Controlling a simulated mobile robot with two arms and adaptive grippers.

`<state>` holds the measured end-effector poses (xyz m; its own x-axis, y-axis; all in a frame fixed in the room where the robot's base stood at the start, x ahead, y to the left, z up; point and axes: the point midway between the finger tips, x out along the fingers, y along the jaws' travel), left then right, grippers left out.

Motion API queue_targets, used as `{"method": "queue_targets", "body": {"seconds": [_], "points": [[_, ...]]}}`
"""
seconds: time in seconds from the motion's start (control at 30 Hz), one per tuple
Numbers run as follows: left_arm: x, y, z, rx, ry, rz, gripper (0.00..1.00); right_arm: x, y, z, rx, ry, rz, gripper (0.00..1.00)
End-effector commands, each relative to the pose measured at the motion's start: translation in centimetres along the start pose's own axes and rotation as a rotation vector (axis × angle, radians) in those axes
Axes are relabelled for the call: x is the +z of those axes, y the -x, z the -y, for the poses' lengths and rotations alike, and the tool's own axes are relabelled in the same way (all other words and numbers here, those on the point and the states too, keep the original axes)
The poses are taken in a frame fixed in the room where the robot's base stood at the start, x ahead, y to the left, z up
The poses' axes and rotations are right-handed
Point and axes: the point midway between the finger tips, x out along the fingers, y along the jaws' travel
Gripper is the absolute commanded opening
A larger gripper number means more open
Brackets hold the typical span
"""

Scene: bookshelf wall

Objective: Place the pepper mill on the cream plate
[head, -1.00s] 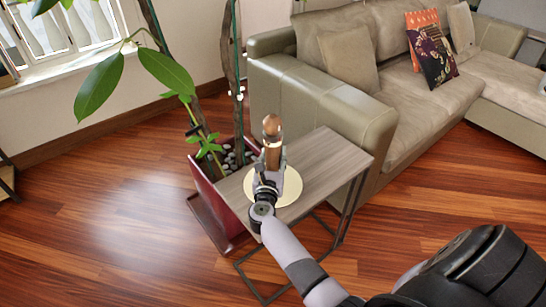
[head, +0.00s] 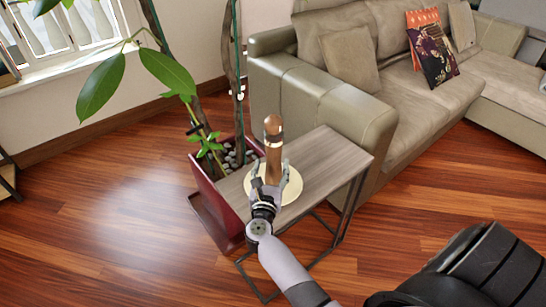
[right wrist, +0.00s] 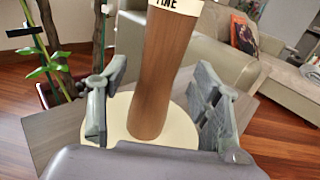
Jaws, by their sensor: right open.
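The brown wooden pepper mill (head: 273,150) stands upright on the cream plate (head: 291,187), which lies on the small side table (head: 318,160). In the right wrist view the mill (right wrist: 162,75) rises from the plate (right wrist: 183,128), with a pale lettered band near the top of the picture. My right gripper (head: 268,180) is open, its fingers on either side of the mill's lower part. In the right wrist view a gap shows between each finger and the mill. The mill's base is partly hidden by the gripper in the head view. My left gripper is not in view.
A dark red planter (head: 220,190) with a tall plant stands against the table's left side; its leaves (head: 100,88) reach left. A beige sofa (head: 290,85) stands behind and right of the table. Open wooden floor (head: 110,220) lies to the left.

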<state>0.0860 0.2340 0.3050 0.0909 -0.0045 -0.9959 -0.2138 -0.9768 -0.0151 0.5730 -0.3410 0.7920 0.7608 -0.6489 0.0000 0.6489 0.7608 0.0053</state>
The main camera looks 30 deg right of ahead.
Motion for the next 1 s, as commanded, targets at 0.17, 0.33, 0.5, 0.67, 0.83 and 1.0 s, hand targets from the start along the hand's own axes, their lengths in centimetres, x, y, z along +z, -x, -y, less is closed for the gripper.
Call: {"method": "queue_targets", "body": {"seconds": [0.17,0.33,0.5,0.67,0.83,1.0], "points": [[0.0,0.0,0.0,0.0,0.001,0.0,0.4,-0.1,3.8,0.0,0.0,-0.001,-0.002,0.59],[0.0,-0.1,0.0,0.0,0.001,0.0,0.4,-0.1,5.9,0.1,-0.001,-0.001,0.0,0.59],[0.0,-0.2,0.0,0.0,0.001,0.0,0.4,0.0,6.6,0.0,-0.001,-0.001,0.0,0.59],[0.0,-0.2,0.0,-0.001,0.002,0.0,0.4,0.1,6.7,0.0,0.001,0.003,0.003,0.59],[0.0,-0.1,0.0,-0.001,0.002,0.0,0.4,3.0,6.9,-1.4,0.083,0.213,0.112,0.59],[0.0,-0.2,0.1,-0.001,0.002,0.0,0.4,7.7,9.0,-5.2,0.221,0.733,0.373,0.59]]}}
